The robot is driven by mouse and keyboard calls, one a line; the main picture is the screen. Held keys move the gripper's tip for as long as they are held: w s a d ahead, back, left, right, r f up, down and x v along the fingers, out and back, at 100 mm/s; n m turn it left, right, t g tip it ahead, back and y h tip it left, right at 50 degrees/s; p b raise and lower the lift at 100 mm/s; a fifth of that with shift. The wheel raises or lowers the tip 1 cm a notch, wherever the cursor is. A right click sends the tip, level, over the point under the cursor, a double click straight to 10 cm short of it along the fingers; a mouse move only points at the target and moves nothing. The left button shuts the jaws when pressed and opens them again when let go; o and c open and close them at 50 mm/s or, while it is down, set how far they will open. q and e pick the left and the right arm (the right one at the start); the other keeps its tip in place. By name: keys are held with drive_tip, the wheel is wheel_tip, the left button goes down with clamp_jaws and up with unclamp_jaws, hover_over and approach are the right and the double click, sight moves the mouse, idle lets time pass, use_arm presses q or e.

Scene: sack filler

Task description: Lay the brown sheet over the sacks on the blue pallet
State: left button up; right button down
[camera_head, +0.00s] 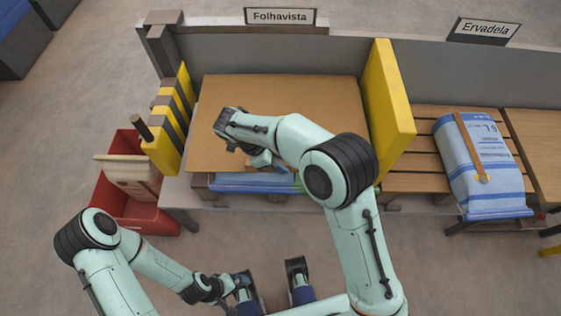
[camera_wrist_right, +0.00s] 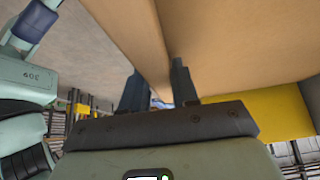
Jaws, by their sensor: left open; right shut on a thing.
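The brown sheet (camera_head: 290,95) lies broad and flat in the bay under the Folhavista sign. My left gripper (camera_head: 232,287) is open and empty, low near my base, well in front of the sheet.
A yellow and black striped post (camera_head: 168,125) stands left of the sheet, a yellow panel (camera_head: 391,105) right. A red crate (camera_head: 145,212) holding a pale object is on the floor at left. Under the Ervadela sign, a blue-white sack (camera_head: 470,160) lies on wooden slats. The front floor is mostly clear.

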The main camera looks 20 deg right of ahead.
drive_tip(key=c, duration=0.8)
unclamp_jaws()
drive_tip(key=p+v, duration=0.2)
drive_tip(key=v, duration=1.1)
drive_tip(key=shift+r, duration=0.2)
